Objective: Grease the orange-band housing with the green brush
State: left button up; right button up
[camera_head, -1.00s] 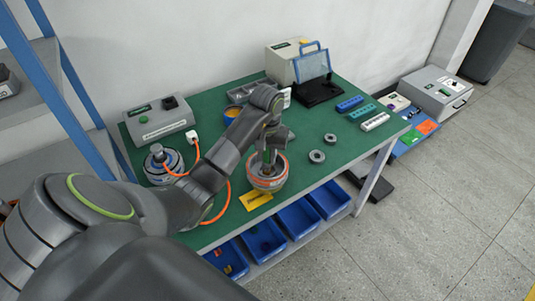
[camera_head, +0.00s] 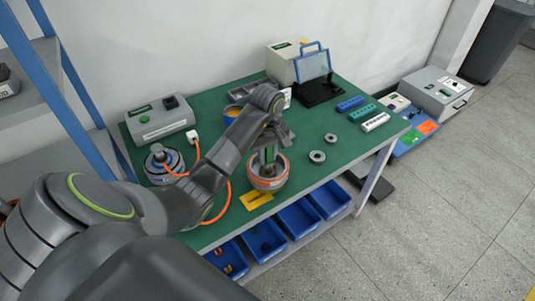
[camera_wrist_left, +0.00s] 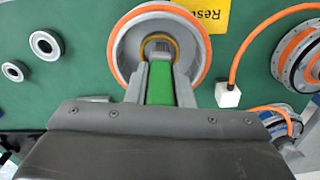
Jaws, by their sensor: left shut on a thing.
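The orange-band housing (camera_head: 267,176) stands on the green bench top near its front edge. It also shows in the left wrist view (camera_wrist_left: 192,30) as a round grey bowl with an orange rim. My left gripper (camera_head: 268,150) is over the housing, pointing down, and is shut on the green brush (camera_wrist_left: 160,83). The brush's green handle (camera_head: 268,154) shows between the fingers, and its lower end reaches into the housing. Whether the bristles touch the inside cannot be told. My right gripper is not in view.
A yellow card (camera_head: 256,200) lies before the housing. Two grey rings (camera_head: 317,156) lie to its right. A grey box (camera_head: 159,118) with an orange cable (camera_head: 226,205) stands left. Blue bins (camera_head: 298,219) sit below the bench edge.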

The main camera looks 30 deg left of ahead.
pick_arm(q)
jog(key=shift+r, duration=0.1)
notch_tip(320, 180, up, 8)
jog(key=p, duration=0.8)
jog(key=shift+r, duration=0.1)
